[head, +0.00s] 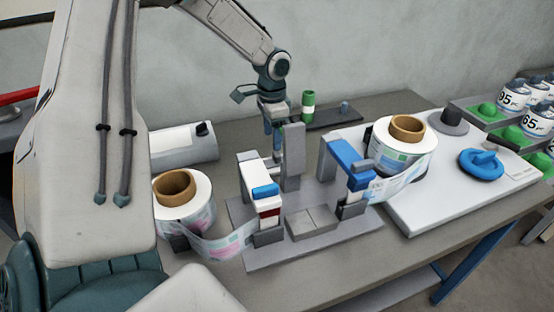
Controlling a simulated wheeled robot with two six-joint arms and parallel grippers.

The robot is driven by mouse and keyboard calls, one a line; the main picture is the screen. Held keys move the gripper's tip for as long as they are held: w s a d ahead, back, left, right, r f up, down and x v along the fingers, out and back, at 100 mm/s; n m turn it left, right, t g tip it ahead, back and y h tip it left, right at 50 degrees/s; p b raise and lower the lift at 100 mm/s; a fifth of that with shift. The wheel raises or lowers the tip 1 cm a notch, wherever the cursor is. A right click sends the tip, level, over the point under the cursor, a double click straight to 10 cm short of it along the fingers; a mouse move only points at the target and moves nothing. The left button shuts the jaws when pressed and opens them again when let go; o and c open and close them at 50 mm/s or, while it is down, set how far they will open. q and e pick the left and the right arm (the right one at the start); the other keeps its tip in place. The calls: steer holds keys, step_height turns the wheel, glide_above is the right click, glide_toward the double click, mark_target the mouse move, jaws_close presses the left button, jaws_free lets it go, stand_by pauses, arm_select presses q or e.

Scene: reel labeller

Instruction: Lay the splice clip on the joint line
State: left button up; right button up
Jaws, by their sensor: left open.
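The splicing fixture is a grey base plate (262,256) on the table. In its middle are low grey blocks (313,222) with a seam between them, which looks like the joint line; no clip shows on it. A white clamp with a blue lever (265,191) stands at left, a blue clamp (348,160) at right. My left gripper (277,142) points down behind the fixture, next to a grey upright post (293,155). It is open; its fingertips are partly hidden. I cannot make out the splice clip for certain. My right gripper is out of view.
A label roll (185,212) stands left, its strip reaching the fixture. Behind are a green-and-white cylinder (308,104) and a dark tray (333,119). Bottles (536,122) stand far right.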

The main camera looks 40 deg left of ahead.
mark_target(277, 153)
arm_select(q)
steer(key=shift+f, duration=0.55)
steer(key=f, duration=0.1)
steer(key=f+p, duration=0.1)
steer(key=w+f, duration=0.1)
steer(key=shift+d+f, duration=0.35)
steer(key=shift+f, duration=0.65)
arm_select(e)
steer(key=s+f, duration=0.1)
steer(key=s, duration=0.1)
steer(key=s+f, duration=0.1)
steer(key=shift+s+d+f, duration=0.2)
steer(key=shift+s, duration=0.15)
arm_select(q)
steer(key=shift+c, duration=0.3)
steer(key=c, duration=1.1)
steer(key=shift+r, duration=0.1)
